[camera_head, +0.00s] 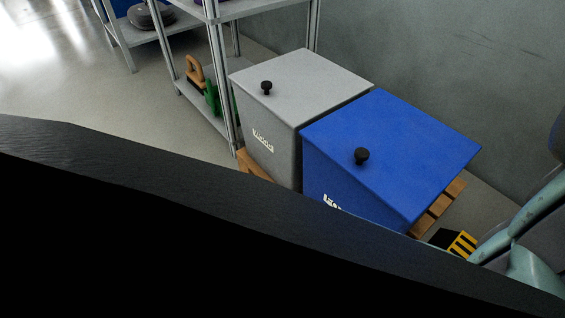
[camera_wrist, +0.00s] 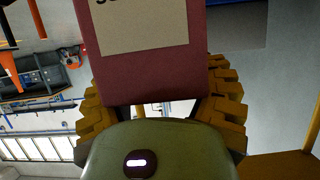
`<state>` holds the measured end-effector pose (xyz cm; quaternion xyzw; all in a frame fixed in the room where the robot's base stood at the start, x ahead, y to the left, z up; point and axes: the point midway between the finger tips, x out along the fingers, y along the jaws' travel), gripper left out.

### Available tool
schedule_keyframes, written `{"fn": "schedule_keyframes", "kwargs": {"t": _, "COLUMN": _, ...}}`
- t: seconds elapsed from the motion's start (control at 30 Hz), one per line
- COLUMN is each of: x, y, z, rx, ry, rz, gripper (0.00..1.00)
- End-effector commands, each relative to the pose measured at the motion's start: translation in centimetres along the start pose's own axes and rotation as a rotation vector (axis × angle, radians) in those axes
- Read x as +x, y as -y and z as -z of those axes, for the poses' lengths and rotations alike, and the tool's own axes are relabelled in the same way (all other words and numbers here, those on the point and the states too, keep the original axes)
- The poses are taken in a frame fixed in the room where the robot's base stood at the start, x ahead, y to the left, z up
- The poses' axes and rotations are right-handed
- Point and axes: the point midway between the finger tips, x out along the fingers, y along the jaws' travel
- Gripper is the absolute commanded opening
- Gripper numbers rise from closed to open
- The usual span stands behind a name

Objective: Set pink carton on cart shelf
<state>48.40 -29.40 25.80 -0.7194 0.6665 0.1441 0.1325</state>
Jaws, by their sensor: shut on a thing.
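The pink carton (camera_wrist: 152,78), dark pinkish-maroon with a beige label, fills the top middle of the wrist view. Its upper part is cut off by the frame edge. My gripper (camera_wrist: 163,97) has its yellow, ridged fingers on the left and right sides of the carton and is shut on it. I cannot identify the cart shelf for certain in either view.
In the head view, a grey bin (camera_head: 270,135) and a blue bin (camera_head: 345,180) with sloped lids stand by the wall. A metal rack (camera_head: 222,85) is left of them. Floor (camera_head: 90,100) is clear at the left. A big dark shape hides the foreground.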

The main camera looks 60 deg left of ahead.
Motion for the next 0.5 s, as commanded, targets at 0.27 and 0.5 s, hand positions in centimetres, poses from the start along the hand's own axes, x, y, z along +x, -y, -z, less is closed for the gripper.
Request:
{"fn": "schedule_keyframes", "kwargs": {"t": 0.27, "x": 0.09, "y": 0.0, "z": -0.05, "rx": 0.001, "ry": -0.003, "rz": 0.0, "gripper": 0.18}}
{"fn": "schedule_keyframes", "kwargs": {"t": 0.5, "x": 0.02, "y": 0.03, "z": -0.04, "rx": 0.0, "ry": -0.001, "rz": 0.001, "gripper": 0.84}}
